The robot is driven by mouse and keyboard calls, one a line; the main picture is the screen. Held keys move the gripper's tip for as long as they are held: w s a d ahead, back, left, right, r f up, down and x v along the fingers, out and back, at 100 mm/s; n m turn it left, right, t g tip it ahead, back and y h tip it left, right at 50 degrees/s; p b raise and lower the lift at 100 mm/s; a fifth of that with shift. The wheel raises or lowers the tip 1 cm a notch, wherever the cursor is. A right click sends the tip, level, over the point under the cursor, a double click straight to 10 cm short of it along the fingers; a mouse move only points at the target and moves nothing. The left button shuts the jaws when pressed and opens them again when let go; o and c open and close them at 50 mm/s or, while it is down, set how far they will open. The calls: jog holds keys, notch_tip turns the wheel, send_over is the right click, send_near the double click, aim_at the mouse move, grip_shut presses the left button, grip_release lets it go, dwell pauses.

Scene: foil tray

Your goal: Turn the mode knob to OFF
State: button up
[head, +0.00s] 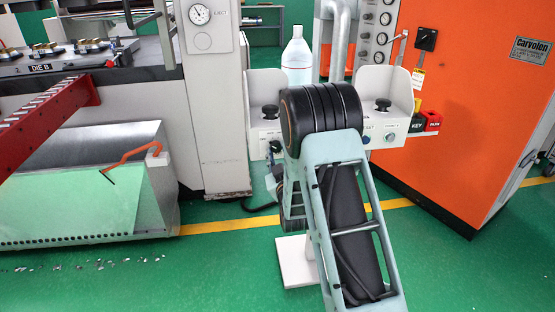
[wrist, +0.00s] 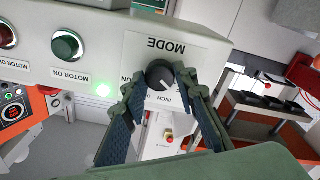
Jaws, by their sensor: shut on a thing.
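The mode knob (wrist: 158,73) is a dark round knob on a pale panel (wrist: 110,18), under the label MODE, which appears upside down in the wrist view. My gripper (wrist: 159,80) has one finger on each side of the knob and is shut on it. The label INCH shows beside the right finger, and a partly covered label shows by the left finger. The OFF mark is not readable, and the knob's exact pointing is hard to tell.
A green button (wrist: 67,46) marked MOTOR ON and a lit green lamp (wrist: 103,90) sit left of the knob. A red button (wrist: 6,36) is farther left. In the head view, a clear bottle (head: 297,60) stands behind my arm, and an orange cabinet (head: 470,100) stands right.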

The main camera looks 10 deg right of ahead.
jog(key=shift+n+b, duration=0.4)
jog(key=shift+n, duration=0.3)
jog(key=o, duration=1.2)
jog(key=shift+c, duration=0.2)
jog(key=shift+s, duration=0.1)
jog(key=s, duration=1.2)
jog(key=shift+f, duration=0.3)
jog(key=shift+w, duration=0.1)
